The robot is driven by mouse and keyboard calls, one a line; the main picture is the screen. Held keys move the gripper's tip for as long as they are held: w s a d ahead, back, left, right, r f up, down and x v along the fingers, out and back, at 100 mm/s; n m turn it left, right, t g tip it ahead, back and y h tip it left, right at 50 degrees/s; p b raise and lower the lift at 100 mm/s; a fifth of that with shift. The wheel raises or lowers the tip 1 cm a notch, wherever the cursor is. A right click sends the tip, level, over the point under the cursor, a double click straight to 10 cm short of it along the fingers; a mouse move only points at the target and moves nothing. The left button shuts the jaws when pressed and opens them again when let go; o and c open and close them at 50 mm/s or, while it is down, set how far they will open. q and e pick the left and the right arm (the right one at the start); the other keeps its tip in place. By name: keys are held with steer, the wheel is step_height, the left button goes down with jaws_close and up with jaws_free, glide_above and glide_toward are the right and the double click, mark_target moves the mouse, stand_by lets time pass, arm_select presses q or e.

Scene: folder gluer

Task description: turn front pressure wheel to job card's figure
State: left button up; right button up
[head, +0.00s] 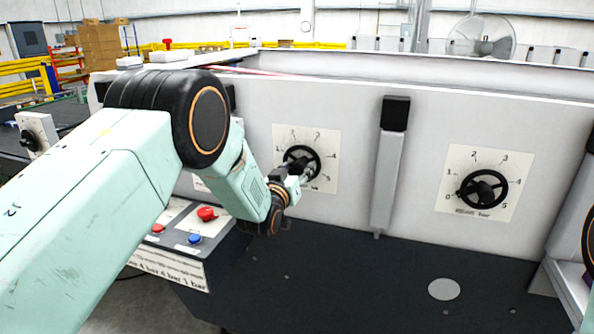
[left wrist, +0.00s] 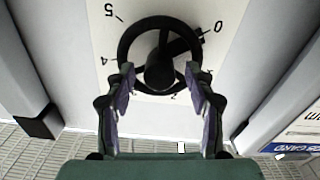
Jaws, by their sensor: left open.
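A black handwheel (head: 301,160) sits on a white 0-to-5 dial plate on the grey panel. My left gripper (head: 303,178) is right at its lower rim. In the left wrist view the same wheel (left wrist: 160,32) shows upside down, its dark pointer near 0. My left gripper (left wrist: 160,80) is open there, its fingertips on either side of the rim; contact cannot be told. A second black wheel (head: 483,189) on the right dial has its knob near 0. My right gripper is not visible.
A control box with a red button (head: 207,214) and a blue button (head: 195,239) stands below my left arm. A grey post (head: 388,170) rises between the two dials. Another dial with a knob (head: 30,140) is at far left. The dark bed (head: 370,285) is mostly clear.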

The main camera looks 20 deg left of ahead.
arm_select(q)
steer(key=shift+c, duration=0.5)
jaws_close()
